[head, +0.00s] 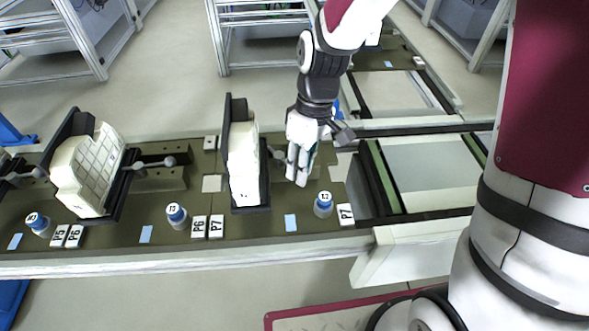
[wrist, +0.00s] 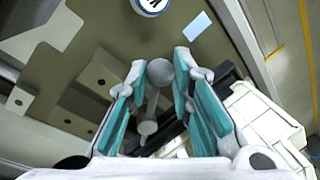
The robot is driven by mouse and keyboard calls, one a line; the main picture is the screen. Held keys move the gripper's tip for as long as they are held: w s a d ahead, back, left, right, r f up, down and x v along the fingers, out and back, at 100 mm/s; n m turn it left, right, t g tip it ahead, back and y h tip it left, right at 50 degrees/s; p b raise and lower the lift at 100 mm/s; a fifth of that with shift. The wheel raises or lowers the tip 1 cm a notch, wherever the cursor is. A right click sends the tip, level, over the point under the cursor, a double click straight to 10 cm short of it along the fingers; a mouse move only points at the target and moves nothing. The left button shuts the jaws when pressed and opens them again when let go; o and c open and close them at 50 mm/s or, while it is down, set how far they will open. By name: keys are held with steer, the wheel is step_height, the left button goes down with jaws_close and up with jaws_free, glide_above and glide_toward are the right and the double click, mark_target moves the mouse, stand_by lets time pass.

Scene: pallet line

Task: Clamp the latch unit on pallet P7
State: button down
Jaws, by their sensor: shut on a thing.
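The latch unit (head: 243,165) is a cream ribbed block on a black upright plate. It stands between the two P7 labels (head: 216,227) on the olive pallet line. In the wrist view its white, ribbed side (wrist: 262,122) is at the right. My gripper (head: 298,176) is just right of the unit, pointing down. In the wrist view its teal-padded fingers (wrist: 160,78) are closed around a grey ball-ended lever (wrist: 160,70). The lever's lower shaft runs down between the fingers. In the head view the gripper hides most of this lever.
A similar unit (head: 88,170) with its own ball lever (head: 168,161) stands to the left. A framed conveyor section (head: 430,175) lies to the right.

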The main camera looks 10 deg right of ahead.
steer(key=w+d+n, duration=0.1)
steer(key=n, duration=0.1)
steer(key=w+d+n+h, duration=0.1)
steer(key=w+n, duration=0.1)
steer(key=n, duration=0.1)
steer(key=w+d+n, duration=0.1)
steer(key=n, duration=0.2)
steer(key=shift+w+g, duration=0.25)
steer(key=shift+g, duration=0.05)
steer(key=shift+w+n+h, duration=0.5)
steer(key=shift+w+n, duration=0.4)
steer(key=shift+n, duration=0.6)
steer(key=shift+r, duration=0.1)
steer(key=c, duration=1.4)
jaws_free()
steer(key=r, duration=0.4)
steer(key=w+r, duration=0.1)
steer(key=r, duration=0.2)
steer(key=w+r, duration=0.1)
steer(key=r, duration=0.3)
steer(key=shift+w+a+r, duration=0.15)
steer(key=shift+a+r, duration=0.05)
steer(key=shift+r, duration=0.15)
